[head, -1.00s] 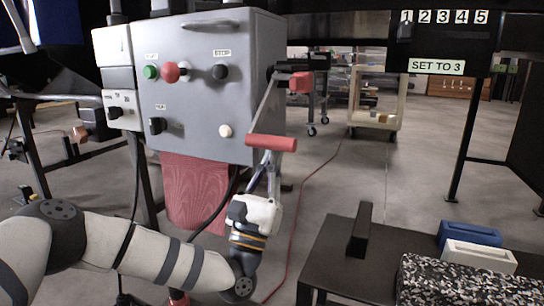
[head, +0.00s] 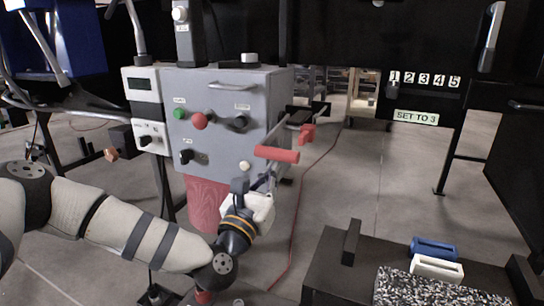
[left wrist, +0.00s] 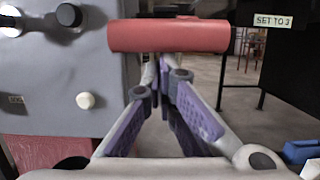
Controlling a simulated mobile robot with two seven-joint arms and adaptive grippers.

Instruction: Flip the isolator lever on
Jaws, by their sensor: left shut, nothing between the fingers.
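The isolator lever shows as a red crossbar handle (head: 277,153) on a grey arm at the right side of a grey control box (head: 225,85). The handle hangs low and level, in front of the box's right edge. It also spans the top middle of the left wrist view (left wrist: 168,36). My left gripper (head: 268,180) is shut and empty just below the handle. In the left wrist view its purple-padded fingers (left wrist: 164,66) converge just under the bar. I cannot tell whether they touch it. My right gripper is not in view.
A red block-like part (head: 307,133) sits behind the handle. The box front carries a green button (head: 179,114), a red knob (head: 199,121) and black knobs. A black table (head: 335,268) at lower right holds blue and white blocks. A sign (head: 416,117) reads SET TO 3.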

